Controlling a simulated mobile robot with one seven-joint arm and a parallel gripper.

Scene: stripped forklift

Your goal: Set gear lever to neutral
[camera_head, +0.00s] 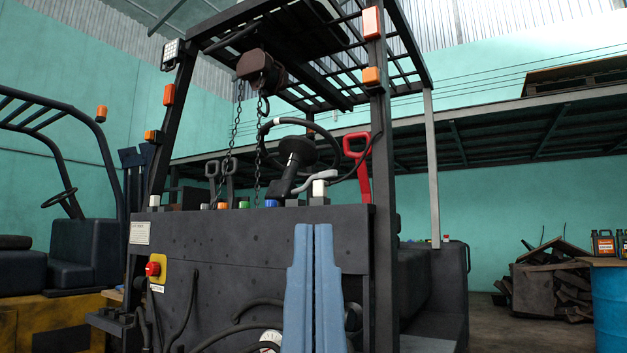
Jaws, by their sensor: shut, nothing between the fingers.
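My gripper (313,228) shows as two blue-grey fingers pointing up, pressed together and empty, in front of the forklift's dark front panel (240,250). Behind the panel's top edge stand several levers: a red-handled lever (358,158) at the right, a pale-knobbed lever (319,188) just above my fingertips in the picture, and two dark looped handles (221,172) at the left. None is visibly labelled, so I cannot tell which is the gear lever or its setting. Their lower ends are hidden. My gripper shows no clear contact with any lever.
A steering wheel (298,146) stands behind the panel. A chain hoist (260,70) hangs from the overhead guard. A red stop button (152,268) sits at the panel's left. Another forklift (85,250) is at the left, a blue barrel (608,308) at the right.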

